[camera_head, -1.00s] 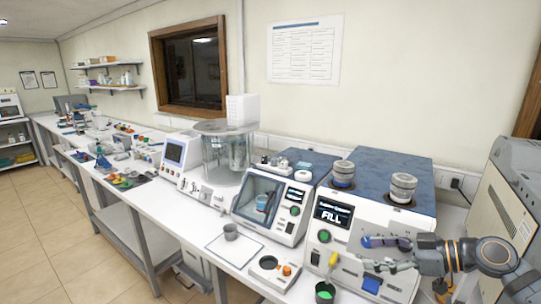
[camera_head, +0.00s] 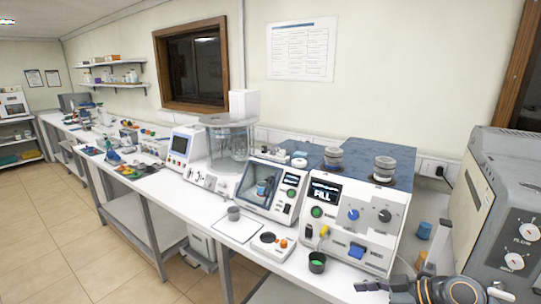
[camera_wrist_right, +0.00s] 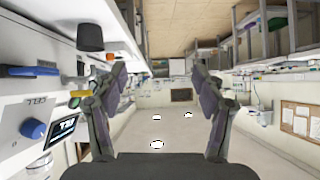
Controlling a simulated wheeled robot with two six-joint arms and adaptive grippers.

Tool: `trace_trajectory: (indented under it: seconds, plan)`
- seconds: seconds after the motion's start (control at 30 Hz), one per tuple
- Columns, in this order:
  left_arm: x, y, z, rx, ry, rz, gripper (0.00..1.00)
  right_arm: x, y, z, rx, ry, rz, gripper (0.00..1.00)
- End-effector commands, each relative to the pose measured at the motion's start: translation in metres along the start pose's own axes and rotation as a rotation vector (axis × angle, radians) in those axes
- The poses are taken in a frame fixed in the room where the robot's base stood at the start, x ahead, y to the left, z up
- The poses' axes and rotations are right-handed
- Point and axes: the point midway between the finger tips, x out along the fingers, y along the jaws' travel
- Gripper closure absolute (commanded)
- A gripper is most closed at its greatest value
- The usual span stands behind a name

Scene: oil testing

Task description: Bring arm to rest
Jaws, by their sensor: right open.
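My right arm comes in at the bottom right of the head view. Its gripper (camera_head: 372,286) is low in front of the bench, below the machine marked FILL (camera_head: 322,194), and is partly cut off by the picture edge. In the right wrist view the two fingers of the gripper (camera_wrist_right: 164,82) stand wide apart with nothing between them. My left gripper is in neither view.
A dark cup with green inside (camera_head: 317,262) stands at the bench's front edge, and a dark cup shows in the wrist view (camera_wrist_right: 90,38). A grey cabinet (camera_head: 485,195) stands at right. The floor (camera_head: 60,230) is clear.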

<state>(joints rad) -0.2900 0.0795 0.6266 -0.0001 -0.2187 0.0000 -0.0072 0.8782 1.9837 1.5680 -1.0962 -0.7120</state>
Motion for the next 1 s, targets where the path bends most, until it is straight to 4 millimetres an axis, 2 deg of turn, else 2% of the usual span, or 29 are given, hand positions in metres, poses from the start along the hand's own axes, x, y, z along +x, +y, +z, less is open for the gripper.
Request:
trace_trajectory:
  seconds: [0.07, 0.13, 0.23, 0.33, 0.43, 0.57, 0.87, 1.0]
  plan:
    - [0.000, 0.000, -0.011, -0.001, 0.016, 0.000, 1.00, 0.017, -0.018, 0.022, 0.026, -0.055, 0.000, 0.30]
    - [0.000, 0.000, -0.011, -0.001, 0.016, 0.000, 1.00, 0.030, -0.033, 0.043, 0.054, -0.114, 0.014, 0.30]
    - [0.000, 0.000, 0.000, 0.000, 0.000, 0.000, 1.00, 0.046, -0.057, 0.075, 0.112, -0.208, 0.061, 0.30]
    - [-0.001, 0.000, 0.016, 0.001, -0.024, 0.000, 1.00, 0.054, -0.078, 0.106, 0.194, -0.306, 0.147, 0.30]
    - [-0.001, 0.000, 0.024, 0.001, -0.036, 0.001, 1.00, 0.051, -0.092, 0.130, 0.286, -0.389, 0.250, 0.30]
    - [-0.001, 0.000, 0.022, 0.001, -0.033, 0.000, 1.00, 0.038, -0.105, 0.154, 0.402, -0.469, 0.382, 0.30]
    - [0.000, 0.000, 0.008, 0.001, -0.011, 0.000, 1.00, -0.012, -0.130, 0.194, 0.671, -0.609, 0.685, 0.30]
    - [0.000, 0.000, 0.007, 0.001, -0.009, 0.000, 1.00, 0.013, -0.114, 0.230, 0.680, -0.630, 0.687, 0.30]
